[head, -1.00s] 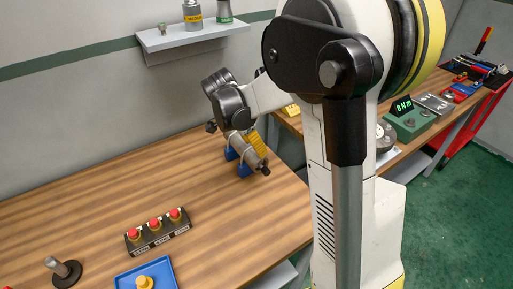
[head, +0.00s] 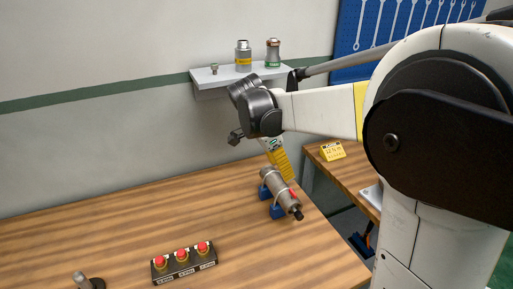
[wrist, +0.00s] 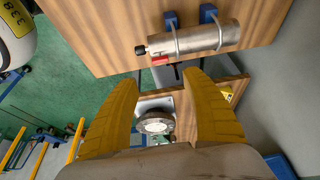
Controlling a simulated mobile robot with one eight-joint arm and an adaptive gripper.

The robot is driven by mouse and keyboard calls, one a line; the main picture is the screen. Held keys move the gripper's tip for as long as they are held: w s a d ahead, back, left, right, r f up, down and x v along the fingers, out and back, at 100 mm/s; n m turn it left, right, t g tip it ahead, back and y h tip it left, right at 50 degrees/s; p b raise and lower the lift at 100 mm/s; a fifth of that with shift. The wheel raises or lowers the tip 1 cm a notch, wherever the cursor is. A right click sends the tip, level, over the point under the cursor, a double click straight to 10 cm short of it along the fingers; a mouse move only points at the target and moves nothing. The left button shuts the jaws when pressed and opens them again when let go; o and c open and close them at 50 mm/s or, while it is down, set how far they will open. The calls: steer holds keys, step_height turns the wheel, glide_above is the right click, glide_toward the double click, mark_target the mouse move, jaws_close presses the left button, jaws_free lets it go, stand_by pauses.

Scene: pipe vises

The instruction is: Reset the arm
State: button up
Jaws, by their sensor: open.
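My gripper (head: 285,176) has yellow fingers and hangs behind the metal cylinder (head: 279,186) in the head view. In the wrist view my gripper (wrist: 163,82) is open, with nothing between its fingers. The cylinder, also in the wrist view (wrist: 208,40), lies in blue cradles (wrist: 209,13) on the wooden table. It has a dark end knob and a small red part. In the wrist view it lies beyond the fingertips, apart from them. My arm reaches in from the right in the head view.
Three red buttons (head: 182,255) sit in a black box on the table (head: 120,235). A wall shelf (head: 215,76) with several small items is behind my wrist. A second table (head: 352,178) with a yellow block (head: 332,151) stands at right. The table's left part is mostly clear.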

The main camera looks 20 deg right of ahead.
steer(key=s+a+n+t+y, duration=0.2)
steer(key=s+a+n, duration=0.3)
steer(key=s+n, duration=0.4)
steer(key=s+a+f+n+t+y, duration=0.1)
steer(key=s+a+n+t+y, duration=0.1)
steer(key=s+a+n+t, duration=0.3)
steer(key=shift+s+a+f+n+b, duration=0.15)
steer(key=shift+s+a+n+b, duration=0.15)
steer(key=shift+s+n, duration=1.6)
